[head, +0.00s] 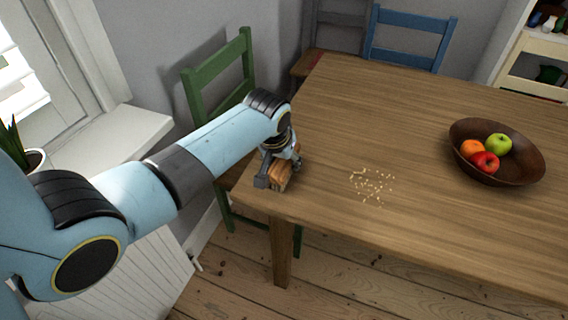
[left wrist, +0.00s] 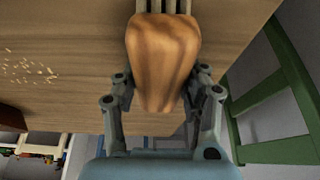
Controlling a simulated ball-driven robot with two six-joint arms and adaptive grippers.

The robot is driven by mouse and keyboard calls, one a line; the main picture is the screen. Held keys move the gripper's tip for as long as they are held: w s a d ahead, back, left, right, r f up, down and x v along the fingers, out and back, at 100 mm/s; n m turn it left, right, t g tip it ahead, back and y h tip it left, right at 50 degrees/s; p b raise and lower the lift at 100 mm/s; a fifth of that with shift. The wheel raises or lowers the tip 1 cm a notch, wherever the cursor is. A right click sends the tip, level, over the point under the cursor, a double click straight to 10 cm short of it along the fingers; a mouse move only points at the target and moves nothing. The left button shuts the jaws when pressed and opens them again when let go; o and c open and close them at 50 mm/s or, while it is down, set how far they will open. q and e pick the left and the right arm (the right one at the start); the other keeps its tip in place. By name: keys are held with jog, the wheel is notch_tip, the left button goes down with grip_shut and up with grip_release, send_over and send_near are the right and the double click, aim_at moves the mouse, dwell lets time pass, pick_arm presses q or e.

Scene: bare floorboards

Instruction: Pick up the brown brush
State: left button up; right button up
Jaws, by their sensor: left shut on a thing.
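The brown brush (head: 281,177) is at the near left corner of the wooden table, in my left gripper (head: 277,172). In the left wrist view the brush (left wrist: 162,60) is a rounded, wood-grained block between the fingers of my left gripper (left wrist: 163,95), which are shut on it. Grey bristles show at its top edge there. In the head view my wrist covers part of the brush, and I cannot tell whether it touches the tabletop. My right gripper is in neither view.
The wooden table (head: 400,115) holds scattered crumbs (head: 371,186) right of the gripper and a brown bowl (head: 520,172) of fruit farther right. A green chair (head: 217,75) stands behind the table's left end. A blue chair (head: 408,53) stands at the back.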

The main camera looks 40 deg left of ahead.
pick_arm(q)
jog(key=shift+r, duration=0.1)
jog(key=shift+r, duration=0.1)
jog(key=r+p, duration=0.1)
jog(key=p, duration=0.1)
jog(key=r+p, duration=0.2)
jog(key=d+r+p, duration=0.1)
jog(key=r+p, duration=0.1)
jog(key=shift+w+r, duration=0.25)
jog(key=w+d+r+p, duration=0.3)
jog(key=d+r+p, duration=0.1)
jog(key=d, duration=0.6)
jog(key=shift+w+r, duration=0.2)
jog(key=shift+r, duration=0.6)
